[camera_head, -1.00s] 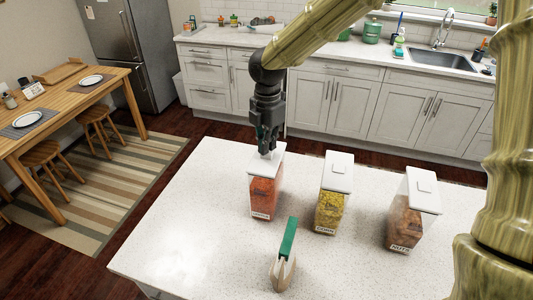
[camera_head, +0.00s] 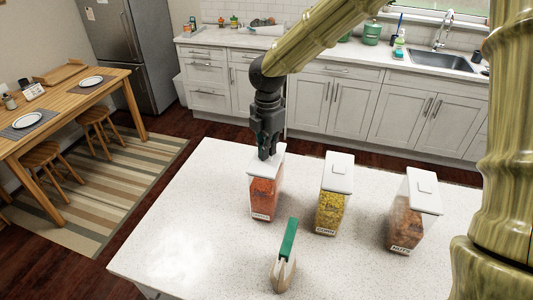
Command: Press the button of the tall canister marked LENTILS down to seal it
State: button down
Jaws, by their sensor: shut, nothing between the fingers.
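The tall canister with orange-red contents (camera_head: 264,192) stands upright at the left of the row on the white counter. Its front label is too small to read surely, but its contents look like lentils. It has a white lid (camera_head: 279,159). My gripper (camera_head: 264,157) points down at this lid, shut and empty, its fingertips at or just over the lid's left part. The button is hidden behind the fingers, so I cannot tell whether it is up or pressed, or whether the fingers touch it.
A canister marked CORN (camera_head: 332,196) stands to the right, and one marked NUTS (camera_head: 411,212) farther right, both with white lids. A beige and green object (camera_head: 286,258) stands in front. The counter (camera_head: 190,225) is clear at the left.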

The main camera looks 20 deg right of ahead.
jog(key=shift+r+p, duration=3.3)
jog(key=shift+r, duration=0.4)
jog(key=shift+f, duration=0.1)
